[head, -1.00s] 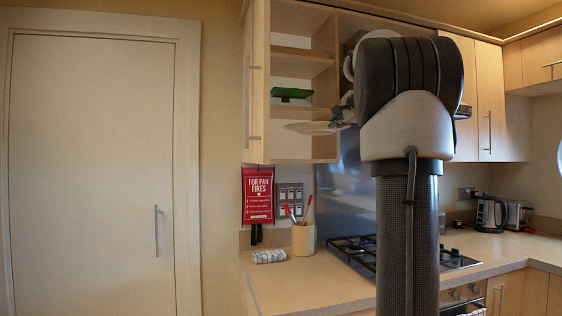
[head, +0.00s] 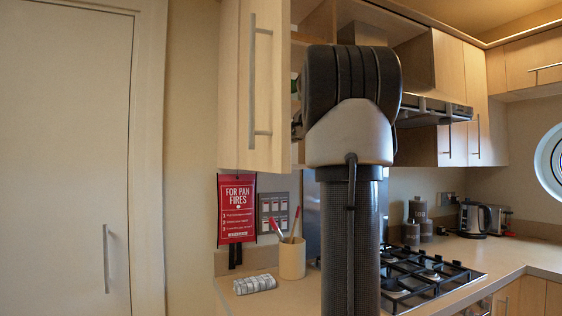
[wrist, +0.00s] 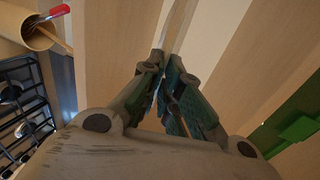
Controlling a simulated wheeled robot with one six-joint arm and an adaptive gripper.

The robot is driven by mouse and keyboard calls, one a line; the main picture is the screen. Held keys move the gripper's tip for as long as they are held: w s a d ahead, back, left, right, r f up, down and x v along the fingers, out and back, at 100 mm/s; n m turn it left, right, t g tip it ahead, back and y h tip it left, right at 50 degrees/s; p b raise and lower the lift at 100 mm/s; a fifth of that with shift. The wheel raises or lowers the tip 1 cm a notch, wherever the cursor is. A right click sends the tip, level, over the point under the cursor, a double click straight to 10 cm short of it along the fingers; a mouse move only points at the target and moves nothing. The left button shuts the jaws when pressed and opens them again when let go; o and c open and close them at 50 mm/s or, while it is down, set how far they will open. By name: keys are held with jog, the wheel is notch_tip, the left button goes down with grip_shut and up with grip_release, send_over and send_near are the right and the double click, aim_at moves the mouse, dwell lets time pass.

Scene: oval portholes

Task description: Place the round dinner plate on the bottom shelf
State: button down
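The round dinner plate (wrist: 179,28) shows edge-on in the wrist view as a thin pale strip between my fingertips. My gripper (wrist: 170,62) is nearly closed, with its pads pinching the plate's rim. In the head view, my arm and the open cabinet door hide the plate; only a sliver of the gripper (head: 297,125) shows beside the door edge. The shelf unit's interior (head: 318,32) is mostly hidden there. Pale wood boards fill much of the wrist view; I cannot tell which one is the bottom shelf.
A green object (wrist: 297,124) lies on a board at right in the wrist view. The cabinet door (head: 258,90) stands open at left. Below are a utensil pot (head: 292,259), a rolled item (head: 255,284) and the gas hob (head: 425,275). A range hood (head: 435,108) is at right.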

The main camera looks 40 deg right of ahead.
notch_tip(320, 180, down, 7)
jog(key=c, duration=2)
grip_release()
jog(key=shift+o, duration=0.4)
jog(key=shift+r, duration=0.1)
jog(key=v, duration=1.2)
